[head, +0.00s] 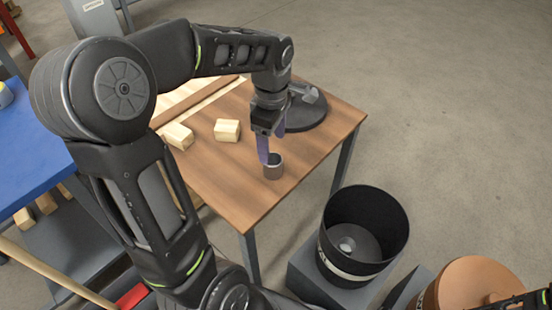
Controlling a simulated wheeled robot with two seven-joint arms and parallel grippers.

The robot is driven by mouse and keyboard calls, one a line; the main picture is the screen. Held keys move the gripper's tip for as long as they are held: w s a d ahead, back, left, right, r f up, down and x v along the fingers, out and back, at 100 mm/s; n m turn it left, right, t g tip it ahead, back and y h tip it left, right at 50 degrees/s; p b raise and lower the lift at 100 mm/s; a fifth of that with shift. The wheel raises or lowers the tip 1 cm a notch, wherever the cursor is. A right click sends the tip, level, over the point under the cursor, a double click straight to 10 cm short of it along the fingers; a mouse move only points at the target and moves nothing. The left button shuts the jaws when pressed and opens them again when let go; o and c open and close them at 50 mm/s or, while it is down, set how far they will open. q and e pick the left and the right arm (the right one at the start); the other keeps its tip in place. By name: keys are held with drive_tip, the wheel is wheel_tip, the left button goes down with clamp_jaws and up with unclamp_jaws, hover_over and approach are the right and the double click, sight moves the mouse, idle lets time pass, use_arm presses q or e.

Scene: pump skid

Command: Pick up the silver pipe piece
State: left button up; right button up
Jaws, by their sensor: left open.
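The silver pipe piece (272,168) is a short, upright cylinder on the wooden table (240,205), near its front corner. My left gripper (271,148) comes down from above and points at it. Its jaws are open, with bluish fingers. One finger reaches down to the left side of the pipe piece's top; the other is above and behind it. I cannot tell whether a finger touches the pipe piece. A small part of what seems to be my right arm shows at the bottom right; its gripper is not seen clearly.
Two pale wooden blocks (227,130) (178,136) lie left of the pipe piece. A dark round base with a grey part (309,108) stands behind the gripper. A black bucket (339,225) and a brown round container (472,281) stand right of the table. A blue surface (35,155) is at left.

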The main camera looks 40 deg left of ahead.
sight(273, 161)
use_arm(q)
drive_tip(key=shift+s, duration=0.1)
drive_tip(key=shift+f+b, duration=0.3)
drive_tip(key=shift+f, duration=1)
wheel_tip(273, 161, down, 5)
drive_tip(key=shift+f+b, duration=0.15)
drive_tip(key=shift+b, duration=0.55)
clamp_jaws()
